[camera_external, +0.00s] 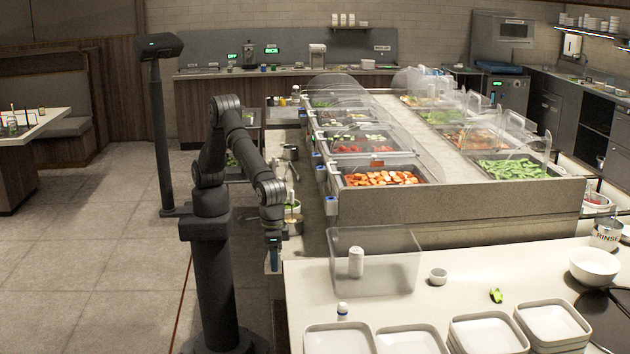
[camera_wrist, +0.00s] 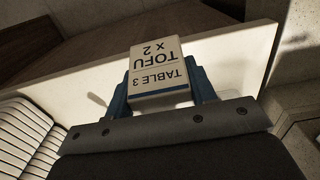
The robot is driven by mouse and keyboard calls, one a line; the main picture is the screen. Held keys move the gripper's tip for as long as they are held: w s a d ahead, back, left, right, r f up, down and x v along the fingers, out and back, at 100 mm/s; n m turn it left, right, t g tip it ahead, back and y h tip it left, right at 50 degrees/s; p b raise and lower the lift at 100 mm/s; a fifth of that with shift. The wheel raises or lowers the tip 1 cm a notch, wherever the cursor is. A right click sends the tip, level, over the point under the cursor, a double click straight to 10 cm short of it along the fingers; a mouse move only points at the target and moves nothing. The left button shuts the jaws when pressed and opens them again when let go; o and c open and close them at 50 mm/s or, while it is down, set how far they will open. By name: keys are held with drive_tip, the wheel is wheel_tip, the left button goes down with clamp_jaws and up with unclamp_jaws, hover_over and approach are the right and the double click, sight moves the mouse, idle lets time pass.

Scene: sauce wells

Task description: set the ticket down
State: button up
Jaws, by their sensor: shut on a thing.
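The ticket (camera_wrist: 158,62) is a cream block with a blue lower band, printed "TABLE 3 TOFU x 2", which reads upside down in the wrist view. My gripper (camera_wrist: 162,88) is shut on it, with a blue finger on each side. In the external view my gripper (camera_external: 273,258) points down beside the left end of the pale front counter (camera_external: 440,300). The ticket cannot be made out there. Behind the ticket in the wrist view is a pale surface (camera_wrist: 240,52); I cannot tell its distance from the ticket.
A clear bin (camera_external: 385,275) with a white bottle (camera_external: 356,262) stands on the counter. Several white square dishes (camera_external: 410,338) line its front edge. A small cup (camera_external: 438,277) and a white bowl (camera_external: 594,266) are further right.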

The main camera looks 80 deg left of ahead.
drive_tip(key=shift+w+d+f, duration=0.1)
drive_tip(key=shift+d+f, duration=0.05)
drive_tip(key=shift+d, duration=0.2)
drive_tip(key=w+f, duration=0.2)
drive_tip(key=w, duration=0.1)
drive_tip(key=w+f, duration=0.2)
drive_tip(key=w, duration=0.2)
drive_tip(key=w+f, duration=0.2)
drive_tip(key=w, duration=0.2)
drive_tip(key=shift+w+f, duration=0.15)
drive_tip(key=shift+f, duration=2.25)
drive_tip(key=shift+f, duration=0.2)
drive_tip(key=o, duration=1)
drive_tip(key=shift+c, duration=0.2)
drive_tip(key=shift+r, duration=0.15)
